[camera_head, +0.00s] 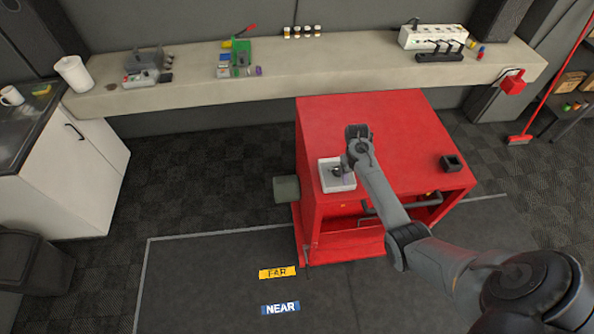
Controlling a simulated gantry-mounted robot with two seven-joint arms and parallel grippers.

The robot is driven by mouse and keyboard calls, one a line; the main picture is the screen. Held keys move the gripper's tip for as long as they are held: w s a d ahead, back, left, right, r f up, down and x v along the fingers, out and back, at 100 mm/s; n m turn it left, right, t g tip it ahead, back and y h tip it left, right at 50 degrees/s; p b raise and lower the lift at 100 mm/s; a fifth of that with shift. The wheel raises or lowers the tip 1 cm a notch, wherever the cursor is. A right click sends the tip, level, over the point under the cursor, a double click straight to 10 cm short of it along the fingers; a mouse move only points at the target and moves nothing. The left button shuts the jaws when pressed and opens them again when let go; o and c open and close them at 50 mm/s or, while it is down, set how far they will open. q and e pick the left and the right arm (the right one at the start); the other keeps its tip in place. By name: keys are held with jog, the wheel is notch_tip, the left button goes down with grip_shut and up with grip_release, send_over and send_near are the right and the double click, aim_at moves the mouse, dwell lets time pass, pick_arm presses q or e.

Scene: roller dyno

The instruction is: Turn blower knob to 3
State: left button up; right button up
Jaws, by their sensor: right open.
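A small white control box (326,180) sits on the left part of the red machine's top. A small dark shape on the box, partly covered by my gripper, may be the blower knob; its markings are too small to read. My right gripper (342,174) comes down over the box, with my arm reaching in from the lower right. Its fingers are open, close to the dark shape; I cannot tell whether they touch it. My left gripper is out of view.
FAR (277,272) and NEAR (280,308) labels mark the floor. Open floor lies to the left.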

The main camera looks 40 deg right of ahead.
notch_tip(320, 180, up, 6)
jog(key=t, duration=0.2)
send_over(339, 169)
notch_tip(339, 169, down, 10)
jog(key=shift+a+b, duration=0.15)
jog(key=shift+b, duration=0.2)
jog(key=c, duration=1.1)
jog(key=shift+o, duration=0.2)
